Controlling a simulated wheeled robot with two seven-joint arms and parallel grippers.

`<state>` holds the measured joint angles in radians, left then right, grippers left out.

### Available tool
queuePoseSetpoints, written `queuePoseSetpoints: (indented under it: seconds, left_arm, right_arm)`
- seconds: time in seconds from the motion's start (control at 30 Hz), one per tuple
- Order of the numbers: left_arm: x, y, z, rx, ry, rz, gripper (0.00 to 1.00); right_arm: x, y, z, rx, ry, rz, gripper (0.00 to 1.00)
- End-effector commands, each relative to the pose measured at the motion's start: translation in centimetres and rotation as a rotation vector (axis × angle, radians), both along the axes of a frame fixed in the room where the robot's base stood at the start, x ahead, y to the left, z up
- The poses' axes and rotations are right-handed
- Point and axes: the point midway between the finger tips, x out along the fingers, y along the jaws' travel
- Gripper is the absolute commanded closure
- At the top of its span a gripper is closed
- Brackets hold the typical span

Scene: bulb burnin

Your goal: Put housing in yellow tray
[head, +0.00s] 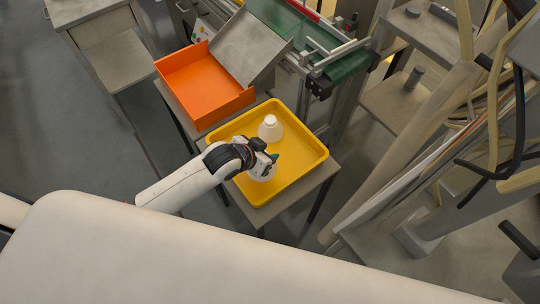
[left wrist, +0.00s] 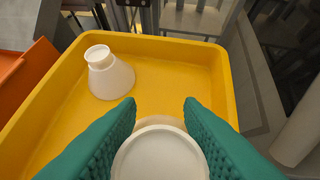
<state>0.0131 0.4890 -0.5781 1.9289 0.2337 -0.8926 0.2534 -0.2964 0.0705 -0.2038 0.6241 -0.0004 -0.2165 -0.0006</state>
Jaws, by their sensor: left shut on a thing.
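The yellow tray (head: 312,163) stands on a small table, and its rim (left wrist: 180,46) also shows in the left wrist view. A white, cone-shaped housing (head: 270,129) stands upright in the tray's far part; it also shows in the left wrist view (left wrist: 110,77). My left gripper (head: 270,160) is over the near part of the tray, with green fingers (left wrist: 160,118) shut on a second white housing (left wrist: 160,155). That housing also shows partly below the gripper in the head view (head: 263,174). Whether it touches the tray floor I cannot tell. My right gripper is not in view.
An orange bin (head: 205,88) stands beside the yellow tray, at its upper left, with a grey sloped chute (head: 248,47) behind it. A green conveyor (head: 345,64) is farther back. Cables and pale pipes crowd the right side. The tray's right part is clear.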

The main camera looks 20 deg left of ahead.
Motion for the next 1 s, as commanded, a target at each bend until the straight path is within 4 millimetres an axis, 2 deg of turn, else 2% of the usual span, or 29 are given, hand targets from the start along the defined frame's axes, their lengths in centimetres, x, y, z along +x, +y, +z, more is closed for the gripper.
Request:
queuePoseSetpoints:
  seconds: [0.03,0.17,0.43,0.87,0.9,1.0]
  left_arm:
    - [0.0,0.0,-1.1,0.002,0.001,0.001,0.89]
    - [0.0,0.0,-2.3,0.000,-0.001,0.001,0.89]
    - [0.0,0.0,-5.8,0.000,0.001,0.001,0.89]
    - [0.0,0.0,-6.5,0.000,-0.001,0.001,0.89]
    - [0.0,0.0,-6.4,0.000,-0.001,0.001,0.60]
    - [0.0,0.0,-6.4,0.000,-0.001,0.001,0.45]
  right_arm:
    - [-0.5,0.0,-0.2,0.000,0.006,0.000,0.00]
    - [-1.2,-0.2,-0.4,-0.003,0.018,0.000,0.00]
    - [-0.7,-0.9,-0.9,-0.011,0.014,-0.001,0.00]
    - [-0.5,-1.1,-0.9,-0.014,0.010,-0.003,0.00]
    - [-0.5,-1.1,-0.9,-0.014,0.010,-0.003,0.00]
    - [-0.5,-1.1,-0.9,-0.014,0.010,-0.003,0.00]
